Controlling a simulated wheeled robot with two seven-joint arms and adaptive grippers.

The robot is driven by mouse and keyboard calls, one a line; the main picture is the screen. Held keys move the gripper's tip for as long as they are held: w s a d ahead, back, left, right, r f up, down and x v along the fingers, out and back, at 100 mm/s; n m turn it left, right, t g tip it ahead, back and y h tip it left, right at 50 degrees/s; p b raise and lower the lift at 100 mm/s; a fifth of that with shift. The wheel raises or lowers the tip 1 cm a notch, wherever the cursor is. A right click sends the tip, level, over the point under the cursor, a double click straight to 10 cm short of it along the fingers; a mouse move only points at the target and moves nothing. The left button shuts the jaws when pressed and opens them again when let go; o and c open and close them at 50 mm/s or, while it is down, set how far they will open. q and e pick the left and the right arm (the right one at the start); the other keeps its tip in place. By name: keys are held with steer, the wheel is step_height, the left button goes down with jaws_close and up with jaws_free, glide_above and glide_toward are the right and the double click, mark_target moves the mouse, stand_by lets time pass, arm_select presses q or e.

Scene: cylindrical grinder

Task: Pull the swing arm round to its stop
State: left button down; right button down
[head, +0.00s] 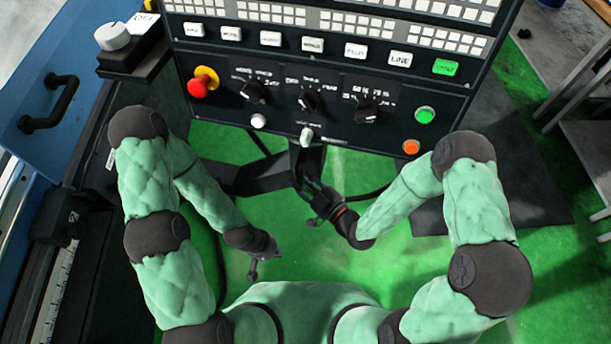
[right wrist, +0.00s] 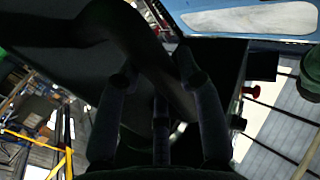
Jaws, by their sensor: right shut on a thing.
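The swing arm carries the black control panel (head: 330,110), which hangs at the top middle of the head view. A dark arm or bracket (head: 250,178) shows below the panel's lower edge. My right gripper (head: 312,190) is under the panel, shut on a dark bar. In the right wrist view the thick dark bar (right wrist: 160,65) runs between the gripper's fingers (right wrist: 158,85). The bar's far end and the stop are hidden or too dark to tell. My left gripper (head: 266,265) is empty over the green floor, its fingers apart, clear of the panel.
The blue machine body (head: 60,80) with a black handle (head: 48,104) stands at the left. A grey bench frame (head: 585,130) is at the right edge. A dark mat (head: 530,195) lies on the green floor. The floor below the panel is otherwise open.

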steer(key=shift+s+a, duration=0.1)
steer(key=shift+s, duration=0.1)
steer(key=c, duration=0.8)
jaws_free()
steer(key=shift+s+d, duration=0.15)
steer(key=shift+d, duration=0.1)
steer(key=v, duration=1.1)
steer(key=shift+d, duration=0.15)
steer(key=shift+s, duration=0.15)
